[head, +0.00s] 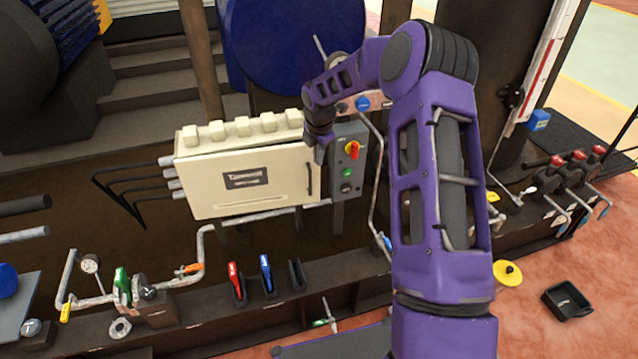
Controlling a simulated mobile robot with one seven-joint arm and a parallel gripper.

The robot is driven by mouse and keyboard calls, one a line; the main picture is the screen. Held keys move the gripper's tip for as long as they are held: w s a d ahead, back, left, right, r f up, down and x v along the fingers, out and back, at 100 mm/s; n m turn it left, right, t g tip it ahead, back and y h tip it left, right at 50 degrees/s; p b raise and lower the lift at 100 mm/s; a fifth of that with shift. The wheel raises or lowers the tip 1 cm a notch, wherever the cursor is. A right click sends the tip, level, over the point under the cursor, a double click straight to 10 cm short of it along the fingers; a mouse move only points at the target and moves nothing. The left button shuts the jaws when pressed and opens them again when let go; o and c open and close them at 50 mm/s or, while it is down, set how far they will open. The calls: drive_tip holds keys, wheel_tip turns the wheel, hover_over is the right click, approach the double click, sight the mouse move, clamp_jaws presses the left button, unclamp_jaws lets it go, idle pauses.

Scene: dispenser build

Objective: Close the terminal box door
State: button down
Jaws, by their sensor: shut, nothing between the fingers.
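The terminal box (187,141) is a cream box with several knobs along its top and cables at its left side. Its door (225,195) faces me with a dark label plate and a dark vertical handle (309,180) near the right edge. The door lies close to the box front; I cannot tell whether a small gap is left. My gripper (320,157) points down at the door's upper right corner, just above and right of the handle. It is shut and empty. I cannot tell whether it touches the door. It hides part of that corner.
A grey control panel (347,165) with a red-yellow switch stands right beside the box. Pipes (255,215) run below it. Red and blue handled tools (266,273) stand on the lower ledge. A large blue disc (275,45) is behind.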

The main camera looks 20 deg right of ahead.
drive_tip(key=s+f+m+t+b, duration=0.1)
drive_tip(key=s+f+m+b, duration=0.15)
drive_tip(key=m, duration=0.95)
drive_tip(key=s+f+m+b, duration=0.1)
drive_tip(key=s+m+b, duration=0.15)
drive_tip(key=m, duration=0.85)
drive_tip(key=w+d+f+b, duration=0.1)
drive_tip(key=w+f, duration=0.7)
drive_tip(key=f, duration=0.1)
drive_tip(key=shift+w+b, duration=0.35)
drive_tip(key=shift+b, duration=0.05)
drive_tip(key=shift+d, duration=0.1)
